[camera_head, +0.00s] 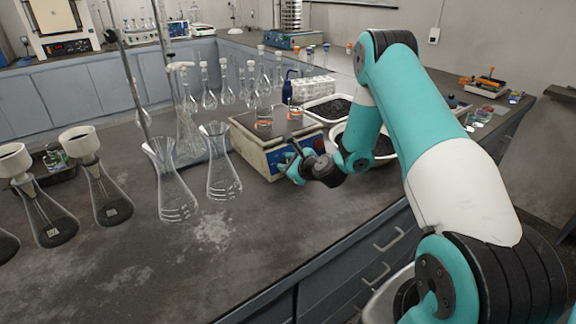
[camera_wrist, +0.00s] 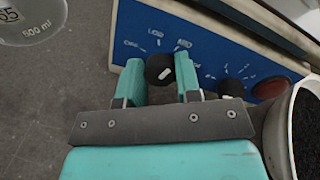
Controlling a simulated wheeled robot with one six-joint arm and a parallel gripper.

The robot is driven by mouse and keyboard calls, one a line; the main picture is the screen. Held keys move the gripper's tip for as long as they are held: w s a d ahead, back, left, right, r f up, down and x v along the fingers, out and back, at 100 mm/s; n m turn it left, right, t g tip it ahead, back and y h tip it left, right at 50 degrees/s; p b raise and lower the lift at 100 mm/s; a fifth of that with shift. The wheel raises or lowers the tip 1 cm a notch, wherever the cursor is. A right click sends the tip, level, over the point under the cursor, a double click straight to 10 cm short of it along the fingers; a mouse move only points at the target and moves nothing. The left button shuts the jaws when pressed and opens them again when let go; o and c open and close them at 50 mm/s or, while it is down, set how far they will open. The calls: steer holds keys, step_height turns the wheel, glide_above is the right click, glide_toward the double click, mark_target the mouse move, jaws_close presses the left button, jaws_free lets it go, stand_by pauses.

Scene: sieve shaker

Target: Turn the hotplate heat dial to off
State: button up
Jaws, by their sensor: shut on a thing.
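The hotplate (camera_head: 255,143) is a beige box with a blue front panel, standing on the bench in the head view. Its blue panel (camera_wrist: 205,48) fills the upper part of the wrist view. The heat dial (camera_wrist: 159,69) is a round black knob with a white pointer mark, with printed labels around it, one reading OFF at its left. My gripper (camera_wrist: 160,77) is shut on this dial, one finger on each side. In the head view my gripper (camera_head: 296,170) is at the hotplate's front, and the dial is hidden there.
A smaller black knob (camera_wrist: 231,87) and a red round part (camera_wrist: 270,89) sit to the right on the panel. A bowl of dark grains (camera_wrist: 304,130) stands close at the right. Glass flasks (camera_head: 222,170) stand left of the hotplate.

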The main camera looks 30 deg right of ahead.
steer(key=n+b, duration=0.2)
steer(key=n, duration=0.2)
steer(key=shift+f+n, duration=0.1)
steer(key=shift+n, duration=0.2)
steer(key=n+b, duration=0.2)
steer(key=n, duration=0.2)
steer(key=shift+a+f, duration=0.1)
steer(key=n+b, duration=0.3)
steer(key=n, duration=0.1)
steer(key=shift+n+b, duration=0.3)
steer(key=shift+n, duration=0.1)
steer(key=shift+s+n+h+b, duration=0.1)
steer(key=shift+n+h+b, duration=0.2)
steer(key=shift+n+b, duration=1.5)
steer(key=shift+n+p, duration=0.3)
steer(key=shift+n, duration=0.1)
steer(key=o, duration=0.9)
